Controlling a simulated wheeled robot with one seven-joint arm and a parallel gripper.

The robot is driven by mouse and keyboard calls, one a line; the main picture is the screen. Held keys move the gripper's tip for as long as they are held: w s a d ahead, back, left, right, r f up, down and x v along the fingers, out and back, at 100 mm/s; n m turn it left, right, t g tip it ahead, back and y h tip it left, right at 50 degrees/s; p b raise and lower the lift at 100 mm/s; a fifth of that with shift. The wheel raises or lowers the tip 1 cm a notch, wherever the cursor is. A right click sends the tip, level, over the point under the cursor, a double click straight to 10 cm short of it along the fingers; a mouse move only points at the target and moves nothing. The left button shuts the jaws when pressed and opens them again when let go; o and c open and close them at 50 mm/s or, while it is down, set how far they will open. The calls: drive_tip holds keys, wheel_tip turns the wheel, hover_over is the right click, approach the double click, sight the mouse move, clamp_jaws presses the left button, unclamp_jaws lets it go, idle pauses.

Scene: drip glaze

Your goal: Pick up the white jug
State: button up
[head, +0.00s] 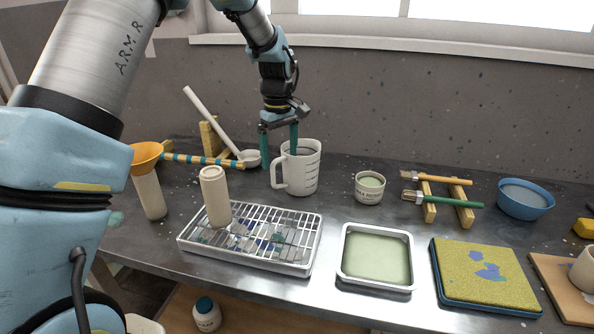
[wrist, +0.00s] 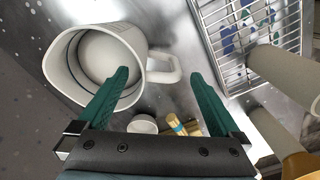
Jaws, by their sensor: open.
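The white jug (head: 304,172) stands upright on the metal table, its handle on the left and measuring marks on its side. My gripper (head: 280,160) points down at the jug's handle side, open, with one green finger left of the handle and the other at the jug's rim. In the wrist view the jug (wrist: 68,60) is seen from above, at the left. Its handle (wrist: 166,70) lies between the spread fingers of my gripper (wrist: 159,75). One finger overlaps the jug's mouth; I cannot tell how deep it reaches. Nothing is gripped.
A wire rack tray (head: 300,262) with a beige bottle (head: 215,195) stands in front. A ladle (head: 215,125) rests on a wooden stand behind left. A small cup (head: 369,188) stands to the right. A white-rimmed tray (head: 378,288) is front right.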

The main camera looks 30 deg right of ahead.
sight(294, 171)
drive_tip(key=shift+a+f+p, duration=0.2)
drive_tip(key=shift+f+p, duration=0.65)
drive_tip(key=shift+f, duration=1.3)
drive_tip(key=shift+c, duration=0.2)
clamp_jaws()
drive_tip(key=shift+w+r, duration=0.1)
